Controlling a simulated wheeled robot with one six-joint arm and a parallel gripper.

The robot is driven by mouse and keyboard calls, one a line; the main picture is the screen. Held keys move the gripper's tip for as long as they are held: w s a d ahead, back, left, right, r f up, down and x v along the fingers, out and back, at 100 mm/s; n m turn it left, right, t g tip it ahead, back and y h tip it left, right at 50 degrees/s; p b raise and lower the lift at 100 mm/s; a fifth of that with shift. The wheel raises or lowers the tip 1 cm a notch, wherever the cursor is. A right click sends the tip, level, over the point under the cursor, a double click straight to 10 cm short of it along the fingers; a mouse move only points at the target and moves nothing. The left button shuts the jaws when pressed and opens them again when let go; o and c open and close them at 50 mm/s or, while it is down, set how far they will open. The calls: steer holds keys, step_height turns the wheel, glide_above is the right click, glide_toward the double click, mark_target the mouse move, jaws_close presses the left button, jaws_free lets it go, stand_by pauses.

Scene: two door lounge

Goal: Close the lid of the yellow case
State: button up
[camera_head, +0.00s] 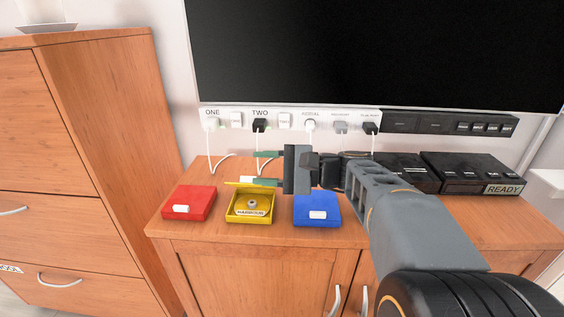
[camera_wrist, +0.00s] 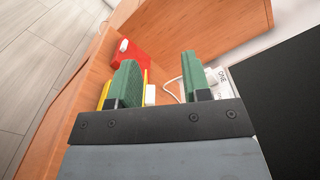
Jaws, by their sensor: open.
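The yellow case (camera_head: 236,219) stands open on the wooden cabinet, between a red case and a blue case. Its lid (camera_head: 232,184) is raised at the back, with a white tab (camera_head: 247,179) at its upper edge. A round grey item and a label lie inside. My gripper (camera_head: 258,168) is open, its green fingers just behind and above the raised lid. In the wrist view my gripper (camera_wrist: 158,72) shows the white tab (camera_wrist: 151,95) between its fingers, and the left finger hides much of the yellow case (camera_wrist: 104,95). I cannot tell whether a finger touches the lid.
The red case (camera_head: 188,203) and blue case (camera_head: 317,209) are shut. White cables hang behind from a socket strip (camera_head: 285,121) below a black screen (camera_head: 375,50). Black boxes (camera_head: 470,172) stand at the right. The cabinet top (camera_head: 285,236) is bare along its front.

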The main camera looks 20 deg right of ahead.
steer(key=s+r+p, duration=0.2)
steer(key=s+r, duration=0.1)
steer(key=s, duration=0.5)
steer(key=shift+s+d+r, duration=0.35)
steer(key=shift+s+d, duration=0.05)
steer(key=shift+d, duration=0.05)
steer(key=shift+c, duration=0.2)
